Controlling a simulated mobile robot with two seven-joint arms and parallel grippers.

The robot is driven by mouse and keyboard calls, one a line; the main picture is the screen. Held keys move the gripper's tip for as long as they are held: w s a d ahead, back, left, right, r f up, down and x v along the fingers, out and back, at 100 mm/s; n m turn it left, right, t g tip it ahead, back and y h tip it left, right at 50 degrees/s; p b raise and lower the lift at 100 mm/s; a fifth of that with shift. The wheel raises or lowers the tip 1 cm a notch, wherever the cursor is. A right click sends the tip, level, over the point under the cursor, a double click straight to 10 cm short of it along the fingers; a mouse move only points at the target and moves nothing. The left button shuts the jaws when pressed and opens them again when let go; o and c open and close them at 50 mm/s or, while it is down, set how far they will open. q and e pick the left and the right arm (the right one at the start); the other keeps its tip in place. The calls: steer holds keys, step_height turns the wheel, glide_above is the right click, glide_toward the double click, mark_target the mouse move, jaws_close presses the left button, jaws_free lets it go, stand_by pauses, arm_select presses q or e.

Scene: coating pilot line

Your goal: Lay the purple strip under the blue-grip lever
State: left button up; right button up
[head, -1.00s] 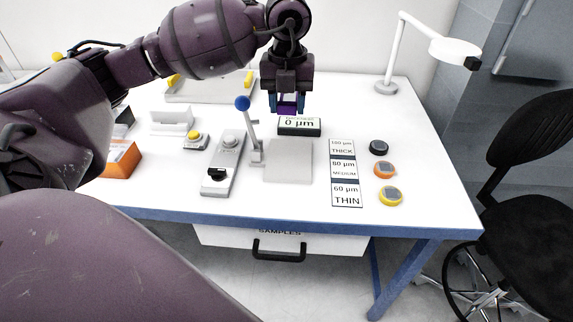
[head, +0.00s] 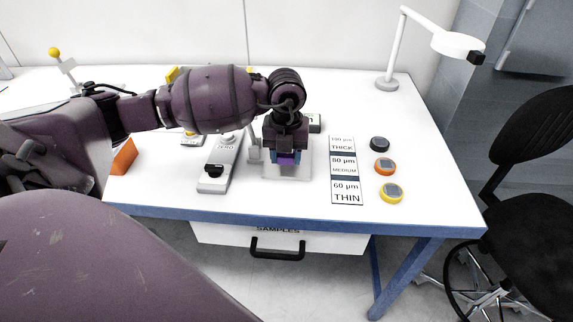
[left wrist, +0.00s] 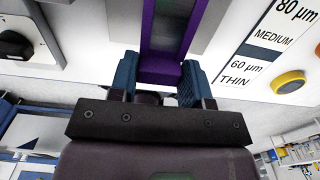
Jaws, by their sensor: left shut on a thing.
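My left gripper (head: 286,157) is over the pale grey plate (head: 301,174) and shut on the purple strip (head: 287,158). In the left wrist view, the strip (left wrist: 160,70) lies between the blue fingertips (left wrist: 160,84) and reaches away from them, with a grey area inside its purple edges. The pale post of the blue-grip lever (head: 254,151) stands just left of the gripper. Its blue knob is hidden behind my arm. I cannot tell whether the strip touches the plate. My right gripper is not in view.
A grey control box with a black knob (head: 214,171) is left of the plate. A thickness chart (head: 345,170) and black, orange and yellow discs (head: 385,167) are to the right. A display (head: 315,122) is partly hidden behind the gripper. A lamp (head: 388,84) stands at the back.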

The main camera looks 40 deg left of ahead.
mark_target(286, 163)
arm_select(q)
steer(key=shift+f, duration=1.75)
steer(key=shift+f, duration=0.1)
steer(key=o, duration=0.9)
steer(key=shift+r, duration=0.25)
step_height(286, 163, up, 12)
steer(key=shift+f+p, duration=0.1)
steer(key=shift+p, duration=0.35)
